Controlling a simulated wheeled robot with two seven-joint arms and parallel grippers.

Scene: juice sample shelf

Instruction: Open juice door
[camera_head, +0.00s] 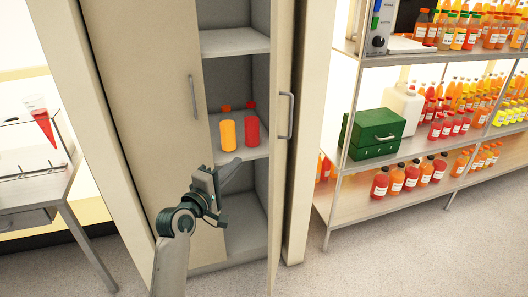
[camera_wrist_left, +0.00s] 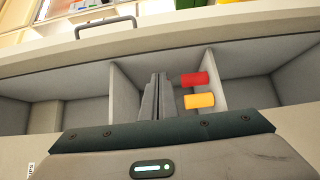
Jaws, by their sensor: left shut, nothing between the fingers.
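The tall beige cabinet stands in the middle of the head view. Its left door (camera_head: 145,95) is shut, with a vertical handle (camera_head: 193,97). Its right door (camera_head: 283,165) stands swung open, edge-on, with a handle (camera_head: 287,115); this handle also shows in the left wrist view (camera_wrist_left: 105,24). On a shelf inside are an orange juice bottle (camera_head: 228,134) and a red juice bottle (camera_head: 252,131). Both also show in the left wrist view, orange (camera_wrist_left: 200,100) and red (camera_wrist_left: 195,79). My left gripper (camera_head: 234,166) is shut and empty at the opening, below the bottles' shelf. My right gripper is not in view.
A metal rack (camera_head: 345,150) to the right holds many juice bottles, a green box (camera_head: 376,130) and a white jug (camera_head: 403,103). A metal table (camera_head: 30,190) with a red funnel-shaped vessel (camera_head: 43,122) stands at left. The floor (camera_head: 400,260) at right front is clear.

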